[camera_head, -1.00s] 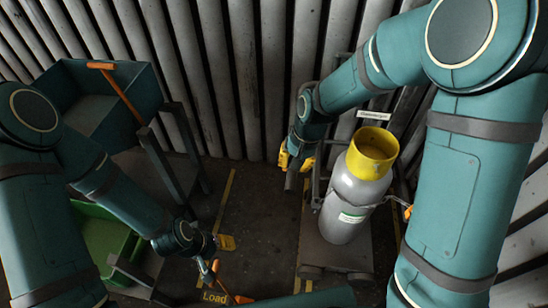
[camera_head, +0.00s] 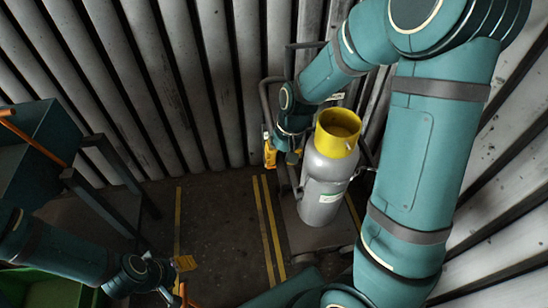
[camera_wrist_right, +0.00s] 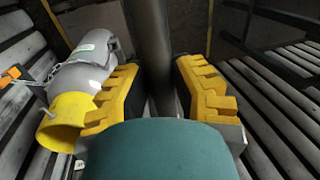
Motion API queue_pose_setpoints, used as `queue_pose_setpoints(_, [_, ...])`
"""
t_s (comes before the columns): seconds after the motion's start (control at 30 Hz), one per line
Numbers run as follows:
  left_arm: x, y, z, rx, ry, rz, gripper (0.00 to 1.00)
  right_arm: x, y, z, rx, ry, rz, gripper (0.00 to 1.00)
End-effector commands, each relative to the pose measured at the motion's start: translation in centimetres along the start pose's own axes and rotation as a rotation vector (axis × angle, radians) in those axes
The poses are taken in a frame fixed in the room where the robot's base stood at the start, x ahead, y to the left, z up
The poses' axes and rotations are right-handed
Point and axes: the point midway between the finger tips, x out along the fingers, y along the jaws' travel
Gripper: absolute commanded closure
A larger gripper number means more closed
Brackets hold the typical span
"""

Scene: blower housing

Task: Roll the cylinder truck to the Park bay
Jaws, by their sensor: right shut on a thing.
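The grey cylinder (camera_head: 323,190) with a yellow collar (camera_head: 338,132) stands upright on the cylinder truck, whose flat base (camera_head: 303,236) rests on the floor. My right gripper (camera_head: 282,157) is at the left of the cylinder, shut on the truck's dark handle tube. In the right wrist view the tube (camera_wrist_right: 154,50) runs between its yellow fingers, with the cylinder (camera_wrist_right: 85,60) at the left. My left gripper (camera_head: 170,278) is low at the left, away from the truck; its finger opening is unclear. No Park label is readable.
Yellow floor lines (camera_head: 268,230) run left of the truck, with another line (camera_head: 178,220) further left. Bare floor lies between. A teal bin (camera_head: 40,150) on a dark frame and a green crate (camera_head: 45,288) stand left. A ribbed wall (camera_head: 190,80) closes the back.

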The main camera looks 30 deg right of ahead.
Motion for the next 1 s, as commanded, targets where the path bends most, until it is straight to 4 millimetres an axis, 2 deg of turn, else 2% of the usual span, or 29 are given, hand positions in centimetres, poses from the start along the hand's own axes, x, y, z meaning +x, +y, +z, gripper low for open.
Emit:
queue_pose_setpoints(0.37, [0.0, 0.0, 0.0, 0.0, 0.0, 0.0, 0.43, 0.2, 0.6, 0.2, 0.005, -0.008, 0.006, 1.0])
queue_pose_setpoints(0.4, [0.0, 0.0, 0.0, 0.0, 0.0, 0.0, 0.43, 0.2, 0.6, 0.2, 0.005, -0.007, 0.007, 0.66])
queue_pose_setpoints(0.47, [0.0, 0.0, 0.0, 0.0, 0.0, 0.0, 0.43, 0.1, 0.6, 0.2, 0.005, -0.006, 0.006, 0.45])
queue_pose_setpoints(0.83, [0.0, 0.0, 0.0, 0.0, 0.0, 0.0, 0.43, -0.2, 0.3, 0.0, 0.002, 0.0, 0.003, 0.44])
queue_pose_setpoints(1.0, [0.0, 0.0, 0.0, 0.0, 0.0, 0.0, 0.43, -2.3, 0.3, -0.1, 0.0, 0.004, 0.001, 0.44])
